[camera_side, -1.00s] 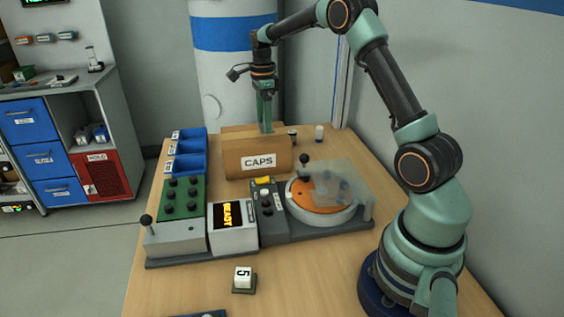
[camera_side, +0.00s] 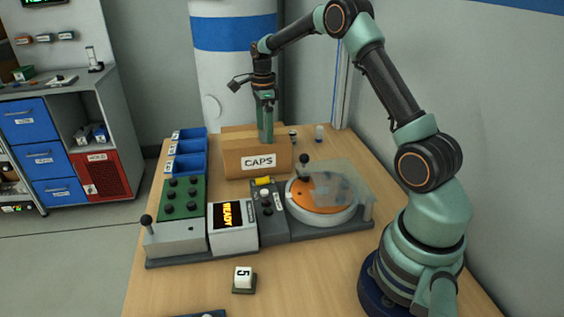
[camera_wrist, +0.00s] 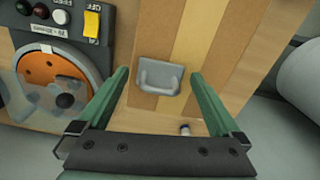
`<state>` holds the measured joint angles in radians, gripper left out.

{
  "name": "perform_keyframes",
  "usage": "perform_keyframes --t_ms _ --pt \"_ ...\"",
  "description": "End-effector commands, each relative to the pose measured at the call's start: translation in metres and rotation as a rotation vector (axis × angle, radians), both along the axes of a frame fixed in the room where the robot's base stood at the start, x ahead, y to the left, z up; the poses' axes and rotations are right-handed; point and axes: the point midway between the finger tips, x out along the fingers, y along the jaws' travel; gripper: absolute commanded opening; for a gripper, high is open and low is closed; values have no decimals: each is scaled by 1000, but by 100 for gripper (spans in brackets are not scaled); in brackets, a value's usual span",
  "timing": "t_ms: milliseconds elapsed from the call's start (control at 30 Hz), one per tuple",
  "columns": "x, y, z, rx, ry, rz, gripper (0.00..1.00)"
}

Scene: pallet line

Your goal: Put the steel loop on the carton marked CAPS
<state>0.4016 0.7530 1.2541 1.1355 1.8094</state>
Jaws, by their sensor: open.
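The carton (camera_side: 248,164) marked CAPS stands at the back of the bench, with its label facing the side camera. In the wrist view its brown top (camera_wrist: 218,45) has a lighter tape strip. A small grey piece with a raised curved rim, which looks like the steel loop (camera_wrist: 158,79), lies on the carton top. I cannot make it out in the side view. My gripper (camera_side: 266,142) points down over the carton top. In the wrist view my gripper (camera_wrist: 158,72) is open and empty, with one finger on either side of the grey piece.
In front of the carton are a switch box (camera_side: 268,208), a round orange turntable (camera_side: 318,205) under a clear cover, and a READY display (camera_side: 232,226). Blue bins (camera_side: 191,162) stand left of the carton. A block marked 5 (camera_side: 243,275) sits nearer on open bench.

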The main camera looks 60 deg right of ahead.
Motion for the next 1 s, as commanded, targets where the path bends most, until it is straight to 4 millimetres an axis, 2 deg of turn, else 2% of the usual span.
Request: perform_keyframes --t_ms 167,500,600,767,867,1000 --pt "1 0 23 -2 -5 0 100" --pt "1 0 91 -2 -5 0 100" --pt "1 0 105 -2 -4 0 100" --pt "0 0 119 -1 -3 2 100" --pt "-1 6 126 -5 -11 42 100" --pt "-11 30 146 -26 -50 237 100"
